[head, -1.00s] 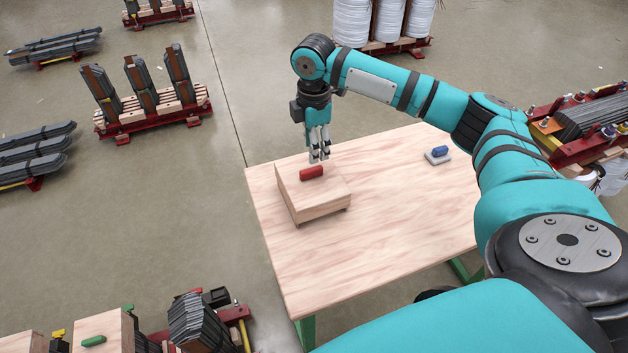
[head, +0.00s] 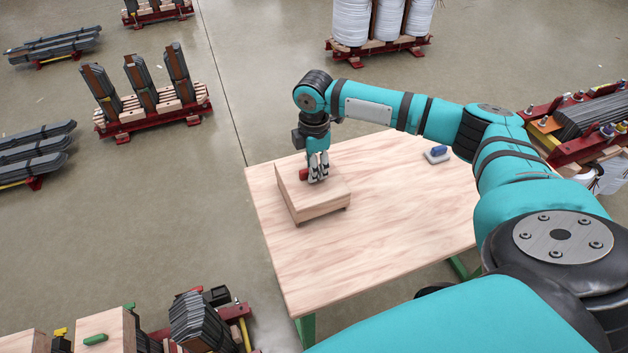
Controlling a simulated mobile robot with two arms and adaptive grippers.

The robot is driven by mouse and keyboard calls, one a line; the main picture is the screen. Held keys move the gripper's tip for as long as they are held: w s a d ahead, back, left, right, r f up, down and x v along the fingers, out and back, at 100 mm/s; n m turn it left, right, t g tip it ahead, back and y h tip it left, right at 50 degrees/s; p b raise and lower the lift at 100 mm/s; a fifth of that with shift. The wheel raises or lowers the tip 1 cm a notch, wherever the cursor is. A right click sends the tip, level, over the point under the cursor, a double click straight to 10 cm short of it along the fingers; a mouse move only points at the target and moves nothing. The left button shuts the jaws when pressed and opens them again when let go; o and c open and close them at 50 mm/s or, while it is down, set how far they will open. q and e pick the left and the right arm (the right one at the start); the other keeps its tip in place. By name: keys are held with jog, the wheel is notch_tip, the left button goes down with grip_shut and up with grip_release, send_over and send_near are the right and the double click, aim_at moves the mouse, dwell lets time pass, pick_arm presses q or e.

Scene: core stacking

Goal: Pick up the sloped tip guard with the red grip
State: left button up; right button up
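The tip guard (head: 318,206) is a pale wooden block with a sloped top. My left gripper is out of view.
The wooden table (head: 390,230) is mostly bare. A small grey piece with a blue grip (head: 439,151) lies at its back right. A block with a green grip (head: 96,339) stands at the lower left. Racks of dark core stacks (head: 145,95) stand on the floor.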

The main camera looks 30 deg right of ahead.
grip_shut()
jog(key=shift+r, duration=0.2)
